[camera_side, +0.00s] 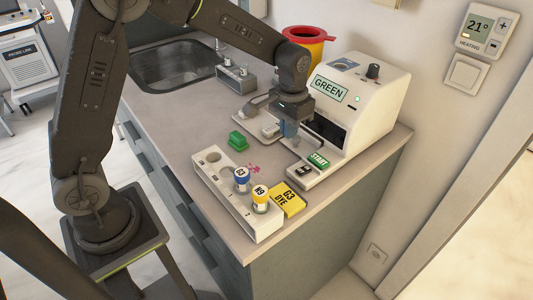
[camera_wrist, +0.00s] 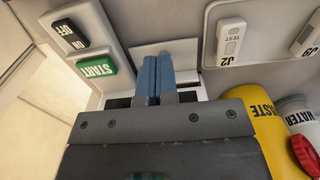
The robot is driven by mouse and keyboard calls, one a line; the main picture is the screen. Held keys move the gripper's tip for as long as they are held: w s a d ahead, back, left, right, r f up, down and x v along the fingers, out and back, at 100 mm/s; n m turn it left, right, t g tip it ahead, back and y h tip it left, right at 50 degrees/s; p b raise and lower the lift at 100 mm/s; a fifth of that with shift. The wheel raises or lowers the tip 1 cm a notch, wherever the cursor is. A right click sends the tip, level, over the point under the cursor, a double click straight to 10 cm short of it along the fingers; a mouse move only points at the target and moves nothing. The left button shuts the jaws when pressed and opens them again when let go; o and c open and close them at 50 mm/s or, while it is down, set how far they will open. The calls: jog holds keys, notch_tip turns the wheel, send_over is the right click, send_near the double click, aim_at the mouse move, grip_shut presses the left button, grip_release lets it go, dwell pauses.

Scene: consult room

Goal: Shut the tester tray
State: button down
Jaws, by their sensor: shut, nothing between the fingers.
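The tester (camera_side: 350,95) is a white box with a green-lettered GREEN display and a dark front opening (camera_side: 326,129). Its pale tray (camera_wrist: 187,47) shows in the wrist view just beyond my fingertips, low at the tester's front. In the side view my gripper mostly hides the tray, and I cannot tell how far out it is. My gripper (camera_side: 290,131) is shut and empty, pointing down in front of the tester. In the wrist view its blue fingers (camera_wrist: 158,62) are together over the near part of the tray. I cannot tell whether they touch it.
A panel with a green START button (camera_side: 318,159) and a black switch is right of my gripper. Test cassettes (camera_wrist: 231,42) lie on the other side.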

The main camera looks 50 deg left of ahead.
jog(key=shift+f, duration=0.1)
jog(key=shift+s+f, duration=0.2)
jog(key=shift+f, duration=1.4)
notch_tip(320, 180, up, 7)
jog(key=shift+w+r, duration=0.2)
dwell(0.4)
